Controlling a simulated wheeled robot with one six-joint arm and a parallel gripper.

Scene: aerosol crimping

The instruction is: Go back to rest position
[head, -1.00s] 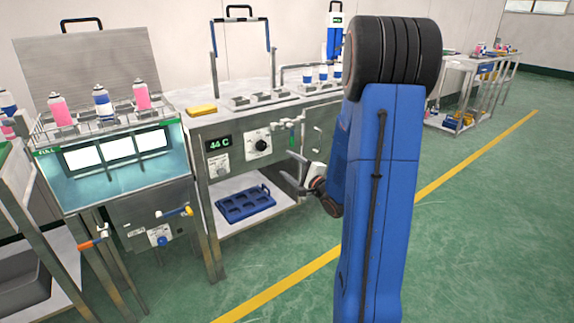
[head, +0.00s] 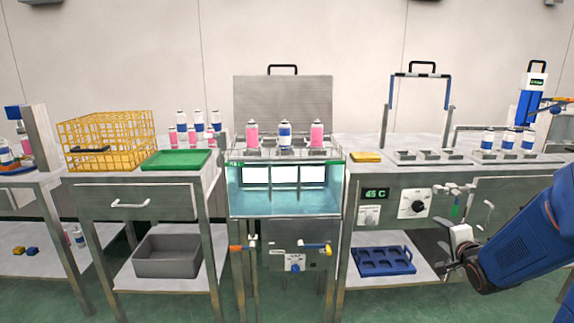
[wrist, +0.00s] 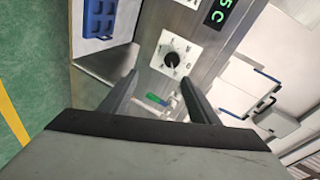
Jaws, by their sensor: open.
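My gripper (head: 452,252) is at the lower right in the head view, in front of the steel bench with the dial, and looks small there. In the wrist view my gripper (wrist: 162,92) has its two fingers apart with nothing held between them. The black dial (wrist: 173,60) on its white plate lies beyond the fingertips. A green-handled valve (wrist: 157,100) shows between the fingers. My blue arm reaches in from the right edge of the head view.
A lit water bath (head: 285,197) holds pink and blue-white cans. The heated bench (head: 365,185) reads 45 C, with a blue tray (head: 385,262) on its lower shelf. A yellow basket (head: 112,138) and green tray (head: 177,159) stand left. Green floor is clear in front.

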